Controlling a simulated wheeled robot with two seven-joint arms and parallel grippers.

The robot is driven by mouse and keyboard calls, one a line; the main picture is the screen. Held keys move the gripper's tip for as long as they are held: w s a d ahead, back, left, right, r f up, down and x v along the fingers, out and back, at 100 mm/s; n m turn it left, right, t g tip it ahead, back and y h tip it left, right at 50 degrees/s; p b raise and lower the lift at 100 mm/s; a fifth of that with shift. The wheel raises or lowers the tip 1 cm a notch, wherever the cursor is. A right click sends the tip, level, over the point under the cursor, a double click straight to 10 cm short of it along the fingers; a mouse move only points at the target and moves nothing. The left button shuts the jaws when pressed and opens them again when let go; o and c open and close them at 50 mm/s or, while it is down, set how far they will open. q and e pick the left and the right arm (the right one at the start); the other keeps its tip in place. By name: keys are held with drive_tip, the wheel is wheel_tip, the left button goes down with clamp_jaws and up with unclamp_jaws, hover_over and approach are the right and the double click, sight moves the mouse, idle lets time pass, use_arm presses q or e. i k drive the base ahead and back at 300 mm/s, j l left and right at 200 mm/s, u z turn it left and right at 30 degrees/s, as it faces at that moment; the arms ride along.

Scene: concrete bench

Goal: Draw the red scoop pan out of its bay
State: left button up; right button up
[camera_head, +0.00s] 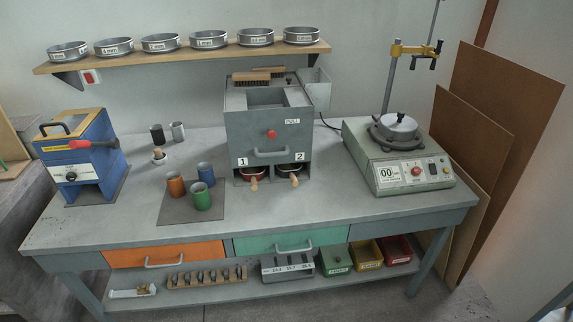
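The red scoop pan (252,172) sits in the left bay, under the label 1, at the foot of the grey box (262,131). Its wooden handle (254,184) sticks out toward the front. A dark pan (288,171) sits in the right bay, under the label 2, with its own wooden handle (294,181) sticking out. The rear of both pans is hidden inside the bays. Neither of my grippers shows in the head view.
A grey mat (180,216) with orange, blue and green cups lies left of the bays. A blue machine (80,155) stands at the far left and a sieve shaker (401,160) at the right. The bench front before the bays is clear.

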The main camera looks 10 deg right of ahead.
sight(253, 169)
drive_tip(key=i+l+u, duration=0.1)
drive_tip(key=u, duration=0.2)
drive_tip(key=l+u, duration=0.1)
drive_tip(key=u, duration=0.25)
drive_tip(key=i+l+u, duration=0.1)
drive_tip(key=l, duration=0.35)
drive_tip(key=i+l+u, duration=0.1)
drive_tip(key=l, duration=0.35)
drive_tip(key=i+l, duration=0.25)
drive_tip(key=l, duration=0.2)
drive_tip(key=i+l+u, duration=0.15)
drive_tip(key=l, duration=0.35)
drive_tip(key=i+l+u, duration=0.1)
drive_tip(key=l, duration=0.35)
drive_tip(key=i+l+u, duration=0.1)
drive_tip(key=l, duration=0.4)
